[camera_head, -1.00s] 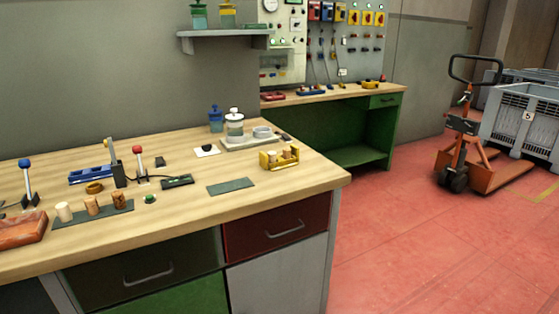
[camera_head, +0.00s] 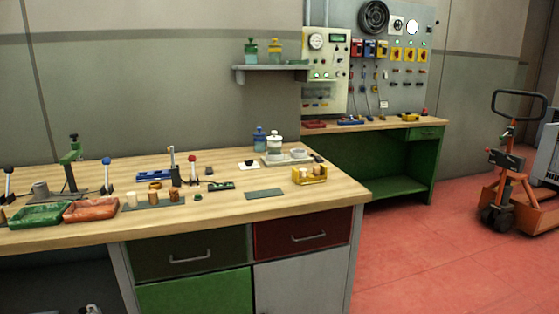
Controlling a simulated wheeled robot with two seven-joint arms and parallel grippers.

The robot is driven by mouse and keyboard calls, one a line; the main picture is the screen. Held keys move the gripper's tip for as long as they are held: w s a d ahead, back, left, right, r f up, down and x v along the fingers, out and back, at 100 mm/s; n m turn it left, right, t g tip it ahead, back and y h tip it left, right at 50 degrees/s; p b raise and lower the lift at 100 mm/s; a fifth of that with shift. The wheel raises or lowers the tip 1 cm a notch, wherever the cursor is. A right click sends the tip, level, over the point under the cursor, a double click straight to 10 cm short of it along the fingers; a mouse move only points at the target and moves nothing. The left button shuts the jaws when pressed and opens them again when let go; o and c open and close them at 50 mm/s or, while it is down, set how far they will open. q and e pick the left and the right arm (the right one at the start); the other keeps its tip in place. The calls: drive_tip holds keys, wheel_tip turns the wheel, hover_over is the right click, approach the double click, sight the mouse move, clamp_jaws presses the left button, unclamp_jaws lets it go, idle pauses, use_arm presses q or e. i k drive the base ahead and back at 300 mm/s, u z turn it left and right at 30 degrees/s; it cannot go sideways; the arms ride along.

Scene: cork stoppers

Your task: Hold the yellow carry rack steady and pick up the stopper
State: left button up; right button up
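The yellow carry rack (camera_head: 311,180) stands near the right end of the wooden workbench (camera_head: 235,208), with a few pale cork pieces in it. Several cork stoppers stand in a row on a dark mat at the left: a pale one (camera_head: 131,199), a brown one (camera_head: 153,197) and another brown one (camera_head: 174,196). Which stopper is meant I cannot tell. Neither of my grippers shows in the view.
A red tray (camera_head: 91,210) and a green tray (camera_head: 40,215) lie at the bench's left. A grey-green mat (camera_head: 264,194) lies left of the rack. A jar (camera_head: 275,146) stands behind it. A green bench (camera_head: 395,170) and an orange pallet jack (camera_head: 510,190) are beyond.

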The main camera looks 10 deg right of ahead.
sight(302, 172)
drive_tip(key=z, duration=0.75)
drive_tip(key=i, duration=0.8)
drive_tip(key=z, duration=0.45)
